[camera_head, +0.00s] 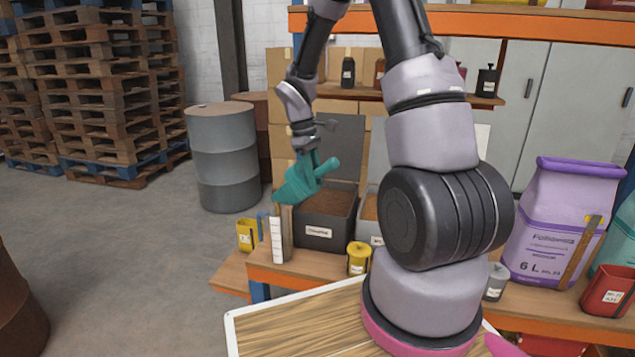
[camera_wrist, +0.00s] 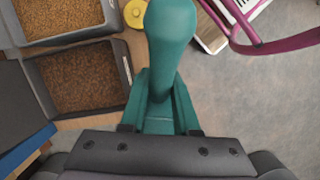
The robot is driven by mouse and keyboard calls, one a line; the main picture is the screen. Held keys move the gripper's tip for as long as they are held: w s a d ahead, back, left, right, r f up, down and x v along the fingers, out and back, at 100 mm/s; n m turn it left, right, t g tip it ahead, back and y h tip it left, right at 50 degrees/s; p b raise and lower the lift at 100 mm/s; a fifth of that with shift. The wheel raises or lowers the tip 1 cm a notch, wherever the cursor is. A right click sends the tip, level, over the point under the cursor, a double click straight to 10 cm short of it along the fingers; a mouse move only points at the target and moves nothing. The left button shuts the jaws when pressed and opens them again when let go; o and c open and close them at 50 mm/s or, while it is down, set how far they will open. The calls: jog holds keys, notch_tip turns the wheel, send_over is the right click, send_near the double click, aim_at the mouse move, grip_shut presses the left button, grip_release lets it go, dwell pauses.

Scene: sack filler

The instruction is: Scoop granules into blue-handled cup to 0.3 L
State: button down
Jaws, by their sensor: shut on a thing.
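My gripper (camera_head: 307,150) is shut on the handle of a teal scoop (camera_head: 298,186). In the head view the scoop is tilted, its low end down to the left, just above the measuring cup (camera_head: 279,238) in the picture. The clear-looking cup has a white scale strip and a blue handle (camera_head: 262,226) on its left. The cup's fill level and the scoop's contents cannot be made out. The wrist view shows the teal scoop (camera_wrist: 168,50) in front of the jaws. A dark bin (camera_head: 326,232) of brown granules stands right of the cup; granules (camera_wrist: 82,80) also show in the wrist view.
A second granule bin (camera_head: 369,209) stands to the right. A yellow container (camera_head: 246,235) is left of the cup and a yellow pot (camera_head: 358,257) is in front of the bins. A grey drum (camera_head: 224,165) stands behind. A large purple bag (camera_head: 553,225) is at right.

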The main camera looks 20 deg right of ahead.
jog(key=shift+w+a+r+g+h, duration=0.3)
jog(key=shift+w+r+g, duration=0.1)
jog(key=shift+r, duration=0.1)
jog(key=shift+s+d+r+t+y, duration=0.1)
jog(key=shift+r+t+y, duration=0.3)
jog(key=shift+t, duration=0.15)
jog(key=shift+s+d+r+t+y, duration=0.1)
jog(key=shift+r+t+y, duration=0.3)
jog(key=shift+t, duration=0.15)
jog(key=shift+r+t+y, duration=0.5)
jog(key=shift+t+y, duration=0.2)
jog(key=shift+t, duration=0.1)
jog(key=shift+w+a+r+t+y, duration=0.15)
jog(key=shift+r+t+y, duration=0.15)
jog(key=shift+t, duration=0.1)
jog(key=shift+f, duration=0.1)
